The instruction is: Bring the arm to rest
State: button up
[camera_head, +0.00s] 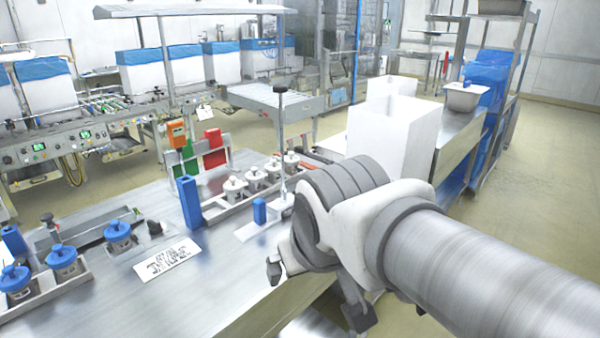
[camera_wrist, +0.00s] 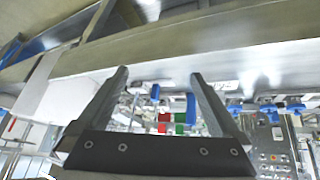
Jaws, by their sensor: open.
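My arm (camera_head: 470,265) reaches in from the lower right in the head view, bent at a thick grey joint beside the metal table (camera_head: 225,285). My gripper (camera_wrist: 158,78) shows in the wrist view with its two fingers spread wide and nothing between them. In the head view the gripper is mostly hidden behind the arm; only small dark parts show below the joint. The wrist view looks across the room, with the table's metal edge in its upper part.
On the table are blue-topped parts (camera_head: 62,258), a printed label (camera_head: 167,258), a blue block (camera_head: 189,202), a row of grey parts (camera_head: 252,178) and a thin upright post (camera_head: 281,140). A white open box (camera_head: 392,135) stands behind my arm. Floor shows at right.

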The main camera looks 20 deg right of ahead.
jog(key=shift+g+y, duration=0.5)
jog(key=s, duration=0.1)
jog(key=s+f, duration=0.1)
jog(key=s+a, duration=0.1)
jog(key=s, duration=0.1)
jog(key=shift+s+a+f, duration=0.1)
jog(key=shift+f, duration=0.1)
notch_tip(320, 180, up, 9)
jog(key=p, duration=0.8)
jog(key=shift+f+p, duration=0.15)
jog(key=shift+p, duration=0.15)
jog(key=shift+f, duration=0.1)
jog(key=shift+c, duration=0.2)
